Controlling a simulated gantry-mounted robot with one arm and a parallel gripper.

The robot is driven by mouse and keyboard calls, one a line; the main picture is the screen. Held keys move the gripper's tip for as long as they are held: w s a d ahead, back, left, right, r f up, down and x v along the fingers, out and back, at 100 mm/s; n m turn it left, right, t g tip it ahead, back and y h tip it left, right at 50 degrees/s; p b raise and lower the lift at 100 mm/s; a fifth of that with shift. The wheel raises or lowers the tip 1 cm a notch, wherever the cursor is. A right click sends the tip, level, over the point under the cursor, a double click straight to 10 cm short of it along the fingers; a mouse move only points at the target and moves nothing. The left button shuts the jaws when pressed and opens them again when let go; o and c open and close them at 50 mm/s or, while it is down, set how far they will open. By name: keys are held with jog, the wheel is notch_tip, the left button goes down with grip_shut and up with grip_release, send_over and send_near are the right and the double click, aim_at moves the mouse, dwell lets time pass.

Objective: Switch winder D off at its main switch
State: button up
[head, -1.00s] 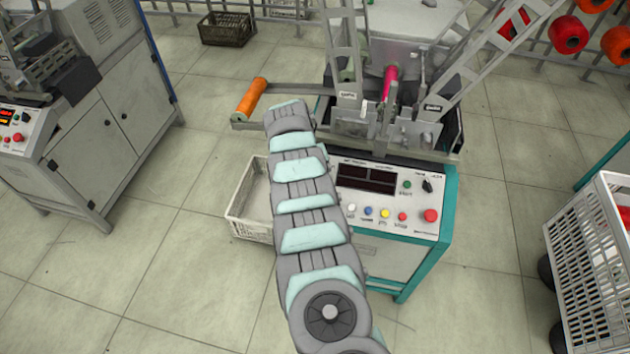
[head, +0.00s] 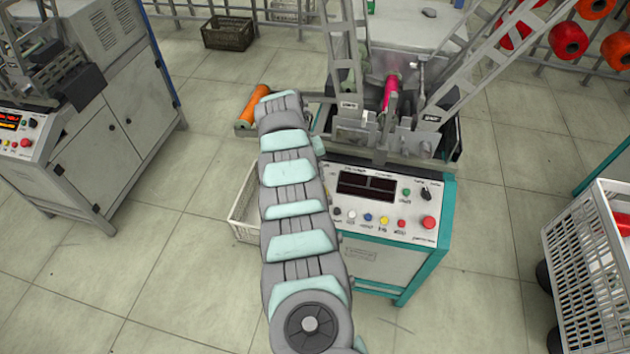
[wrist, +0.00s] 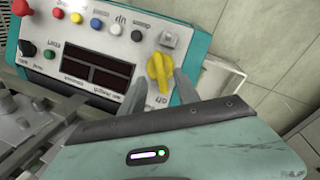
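The teal-framed winder (head: 400,270) stands right of centre in the head view, with a sloped white control panel (head: 375,215). Its display (head: 366,186) is dark, without readable digits. I cannot read a letter naming the winder. The wrist view shows the panel turned around, with a yellow rotary switch (wrist: 158,70) near its right end. My gripper (wrist: 160,80) has its two grey fingers apart, one on either side of this switch. I cannot tell whether they touch it. In the head view my arm hides the gripper and the yellow switch.
The panel also carries a black knob (head: 426,193), a green button (head: 407,191), a large red button (head: 429,222) and several small buttons. Another winder (head: 95,140) with a lit display stands left. A white crate (head: 243,215) lies beside the teal winder; a white basket (head: 590,260) stands right.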

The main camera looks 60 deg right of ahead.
jog(key=v, duration=0.4)
jog(key=shift+r+p, duration=0.1)
jog(key=shift+p, duration=0.3)
